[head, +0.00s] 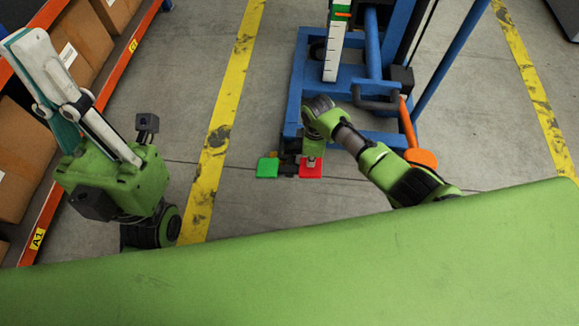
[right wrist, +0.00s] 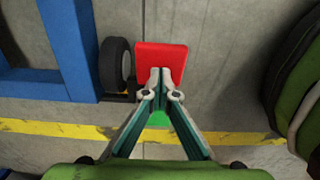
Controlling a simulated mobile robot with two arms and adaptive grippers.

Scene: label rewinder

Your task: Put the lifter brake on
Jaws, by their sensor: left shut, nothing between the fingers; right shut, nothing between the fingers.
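The blue lifter (head: 300,75) stands beyond my green body. Low at its near end are a red pedal (head: 311,172) and a green pedal (head: 267,167) on its left. My right gripper (head: 311,160) points down at the red pedal. In the right wrist view, its shut, empty fingertips (right wrist: 166,71) overlap the red pedal (right wrist: 160,54); I cannot tell whether they touch it. Part of the green pedal (right wrist: 158,119) shows between the fingers. My left gripper (head: 22,42) is raised at the upper left, shut and empty, far from the lifter.
An orange-framed shelf (head: 72,160) with cardboard boxes (head: 78,40) stands at the left, close to my left arm. A black wheel (right wrist: 116,64) sits beside the red pedal.

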